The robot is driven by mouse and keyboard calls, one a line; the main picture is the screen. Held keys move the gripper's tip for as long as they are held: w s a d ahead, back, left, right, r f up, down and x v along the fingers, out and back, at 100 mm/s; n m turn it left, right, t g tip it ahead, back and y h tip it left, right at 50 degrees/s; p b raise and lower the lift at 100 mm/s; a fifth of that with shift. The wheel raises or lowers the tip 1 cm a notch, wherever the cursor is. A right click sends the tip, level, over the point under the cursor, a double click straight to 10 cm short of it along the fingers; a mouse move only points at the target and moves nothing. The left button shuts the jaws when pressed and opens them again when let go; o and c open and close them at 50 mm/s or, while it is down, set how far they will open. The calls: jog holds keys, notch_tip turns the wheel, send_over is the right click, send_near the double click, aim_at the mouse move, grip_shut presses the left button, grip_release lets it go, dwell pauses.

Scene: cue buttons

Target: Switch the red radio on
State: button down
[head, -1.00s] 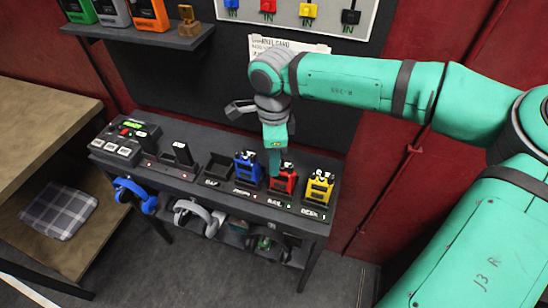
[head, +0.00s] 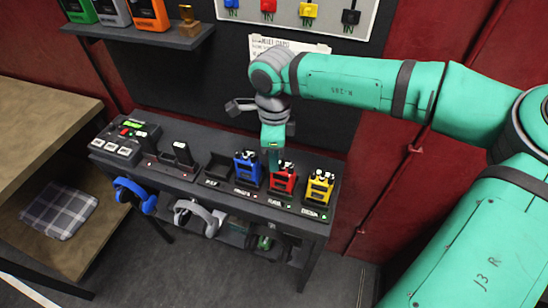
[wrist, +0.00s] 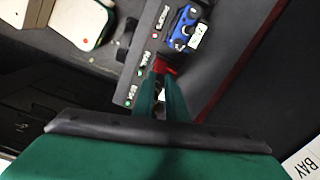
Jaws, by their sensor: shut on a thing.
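The red radio (head: 283,180) stands upright in the dock row on the dark bench, between the blue radio (head: 248,168) and the yellow radio (head: 319,187). My gripper (head: 274,163) points down at the top of the red radio. In the wrist view the fingers (wrist: 163,92) are close together at the red radio (wrist: 164,67), which they mostly hide. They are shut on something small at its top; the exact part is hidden. A small green light (wrist: 141,73) shows on the dock edge beside the red radio.
An empty dock (head: 216,168) is left of the blue radio. Headsets (head: 135,195) hang at the bench front. A shelf (head: 150,37) and a wall board are above.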

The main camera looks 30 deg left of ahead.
jog(key=m, duration=0.6)
dwell(0.6)
jog(key=c, duration=1.8)
grip_release()
jog(key=shift+o, duration=0.2)
notch_tip(320, 180, up, 11)
jog(key=shift+f, duration=0.1)
